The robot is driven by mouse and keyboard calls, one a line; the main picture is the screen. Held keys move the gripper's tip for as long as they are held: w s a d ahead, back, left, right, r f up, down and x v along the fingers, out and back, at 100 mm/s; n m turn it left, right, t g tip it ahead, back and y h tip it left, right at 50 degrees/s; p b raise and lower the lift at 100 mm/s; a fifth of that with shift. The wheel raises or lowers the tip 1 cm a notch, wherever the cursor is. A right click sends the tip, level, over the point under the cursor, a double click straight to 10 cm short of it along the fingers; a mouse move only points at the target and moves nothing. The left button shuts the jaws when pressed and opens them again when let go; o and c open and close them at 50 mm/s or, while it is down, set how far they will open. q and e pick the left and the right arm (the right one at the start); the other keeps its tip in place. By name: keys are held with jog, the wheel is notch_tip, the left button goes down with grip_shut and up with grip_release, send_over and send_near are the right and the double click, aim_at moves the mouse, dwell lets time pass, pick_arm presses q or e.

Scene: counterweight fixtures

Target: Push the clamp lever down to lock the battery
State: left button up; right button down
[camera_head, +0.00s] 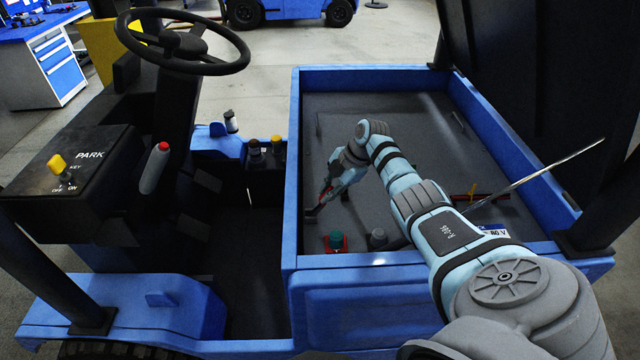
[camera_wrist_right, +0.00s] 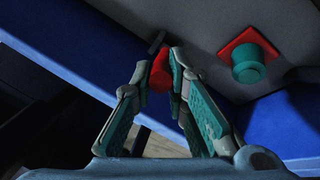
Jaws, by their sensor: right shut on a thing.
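The battery (camera_head: 400,115) is the wide dark grey block in the blue compartment; a small 80 V label (camera_head: 496,233) shows at its right front. My right gripper (camera_head: 326,190) is at the compartment's left side, over the battery's left edge. In the right wrist view its fingers (camera_wrist_right: 165,75) are shut on the red grip of the clamp lever (camera_wrist_right: 159,72). A dark part shows just beyond the grip. In the head view the fingers largely hide the lever, so its exact angle is hard to tell. My left gripper is not in view.
A green knob on a red base (camera_head: 335,241) and a grey knob (camera_head: 377,238) stand near the compartment's front edge. The blue compartment wall (camera_head: 293,160) is close on the gripper's left. A raised dark cover (camera_head: 545,90) and a slanted rod (camera_head: 540,175) are at right.

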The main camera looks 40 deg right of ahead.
jog(key=shift+s+d+f+t+y+b, duration=0.35)
jog(key=shift+d+f+y+b, duration=0.15)
jog(key=shift+b, duration=0.65)
jog(key=shift+s+d+f+t+y+b, duration=0.4)
jog(key=shift+f+b, duration=0.15)
jog(key=shift+b, duration=0.55)
jog(key=shift+s+d+t+y+b, duration=0.15)
jog(key=shift+t+y+b, duration=0.15)
jog(key=shift+b, duration=0.3)
jog(key=c, duration=1.6)
grip_release()
jog(key=shift+c, duration=0.2)
jog(key=shift+o, duration=0.4)
jog(key=shift+w+d+f, duration=0.1)
jog(key=shift+w+d, duration=0.05)
jog(key=shift+w, duration=0.15)
jog(key=v, duration=1.2)
